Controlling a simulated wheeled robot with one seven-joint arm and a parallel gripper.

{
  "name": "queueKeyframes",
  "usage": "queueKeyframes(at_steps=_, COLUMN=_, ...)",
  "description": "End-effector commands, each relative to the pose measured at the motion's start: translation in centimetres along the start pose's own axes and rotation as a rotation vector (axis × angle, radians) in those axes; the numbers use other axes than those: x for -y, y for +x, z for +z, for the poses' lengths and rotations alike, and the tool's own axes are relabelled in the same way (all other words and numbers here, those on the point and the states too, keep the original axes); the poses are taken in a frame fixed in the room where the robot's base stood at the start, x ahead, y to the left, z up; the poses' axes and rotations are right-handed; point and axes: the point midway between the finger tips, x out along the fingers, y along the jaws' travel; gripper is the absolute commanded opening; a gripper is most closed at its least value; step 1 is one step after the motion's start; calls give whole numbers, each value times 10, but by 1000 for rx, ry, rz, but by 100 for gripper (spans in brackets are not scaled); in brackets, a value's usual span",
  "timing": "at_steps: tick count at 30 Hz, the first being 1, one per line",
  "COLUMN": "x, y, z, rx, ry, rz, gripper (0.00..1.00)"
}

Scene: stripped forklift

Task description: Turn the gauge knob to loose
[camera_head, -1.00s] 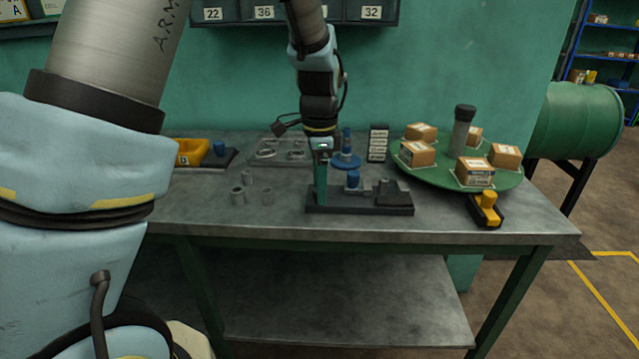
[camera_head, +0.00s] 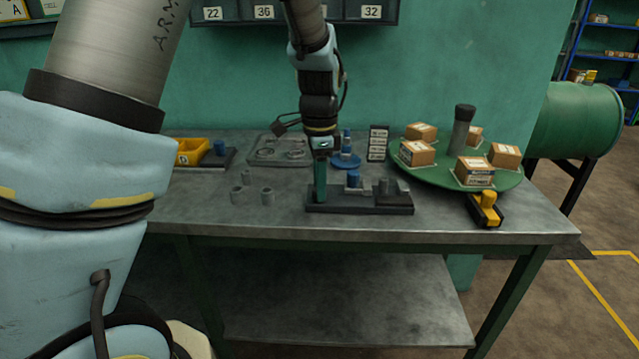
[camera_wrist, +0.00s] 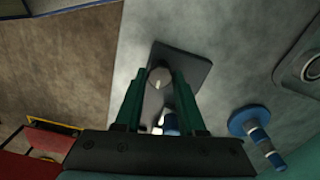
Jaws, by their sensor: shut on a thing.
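The gauge (camera_head: 335,208) is a dark rectangular base near the front edge of the bench. It carries a blue cylinder (camera_head: 353,180) and grey blocks (camera_head: 388,190). My gripper (camera_head: 319,197) points down at the left end of this base. In the wrist view its two green fingers (camera_wrist: 161,76) are shut on a round grey knob (camera_wrist: 157,79) on the dark base plate (camera_wrist: 190,66). The fingers hide the knob in the head view. I cannot read any marking for loose.
A blue disc with an upright handle (camera_head: 345,161) stands just behind the gauge. Small grey cylinders (camera_head: 267,196) stand to its left. A green turntable (camera_head: 430,175) with boxes is on the right, and a yellow-black device (camera_head: 487,208) lies near the front edge.

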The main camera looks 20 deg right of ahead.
Motion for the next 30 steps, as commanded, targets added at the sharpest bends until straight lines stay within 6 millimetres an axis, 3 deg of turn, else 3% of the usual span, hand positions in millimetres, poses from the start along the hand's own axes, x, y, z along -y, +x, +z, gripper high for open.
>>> queueKeyframes(at_steps=11, x=0, y=-1, z=1, rx=2, ry=-215, rz=0, gripper=0)
queueKeyframes(at_steps=30, x=0, y=-1, z=1, rx=4, ry=-821, rz=0, gripper=0)
